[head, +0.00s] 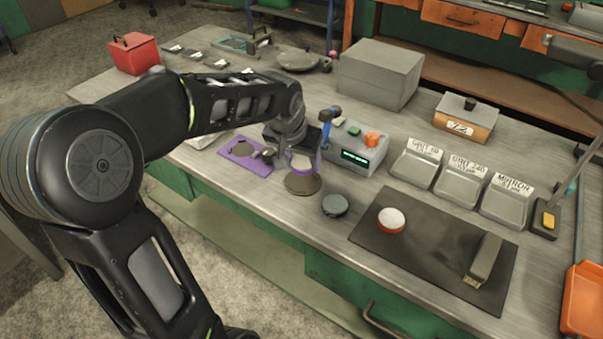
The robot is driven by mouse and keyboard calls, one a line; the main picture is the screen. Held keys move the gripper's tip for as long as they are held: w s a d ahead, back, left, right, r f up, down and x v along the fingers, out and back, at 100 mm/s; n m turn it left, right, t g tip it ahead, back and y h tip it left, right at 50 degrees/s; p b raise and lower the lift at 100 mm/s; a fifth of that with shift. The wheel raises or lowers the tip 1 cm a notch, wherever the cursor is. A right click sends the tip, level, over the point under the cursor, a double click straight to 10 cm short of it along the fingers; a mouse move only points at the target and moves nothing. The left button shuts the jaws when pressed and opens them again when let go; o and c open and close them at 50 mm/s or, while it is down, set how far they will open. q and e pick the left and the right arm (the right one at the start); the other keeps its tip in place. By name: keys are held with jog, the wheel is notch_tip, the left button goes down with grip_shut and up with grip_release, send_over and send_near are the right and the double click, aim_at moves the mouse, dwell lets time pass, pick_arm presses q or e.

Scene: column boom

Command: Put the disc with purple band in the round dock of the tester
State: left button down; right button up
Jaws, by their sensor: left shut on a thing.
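The disc with purple band (301,168) is pale on top and is held in my left gripper (298,155), which is shut on it. The tester (357,152) is a grey box with a green display, an orange knob and a green button. The round dock (303,185) is a dark brown disc-shaped pad in front of the tester's left end. The held disc appears over the dock's far part; I cannot tell whether they touch. The gripper hides part of the disc and of the tester's left side. My right gripper is not in view.
A purple plate (237,161) with a round recess lies left of the dock. A grey round puck (335,205) lies to the right. A dark mat (420,246) holds an orange-banded disc (391,220) and a brush-like block (483,259). Labelled trays (417,163) stand behind the mat.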

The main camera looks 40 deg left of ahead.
aim_at(302, 184)
pick_arm(q)
jog(key=shift+f, duration=0.4)
jog(key=shift+f, duration=0.15)
jog(key=shift+f, duration=1.75)
jog(key=shift+f, duration=0.15)
jog(key=c, duration=0.6)
grip_release()
jog(key=shift+o, duration=0.2)
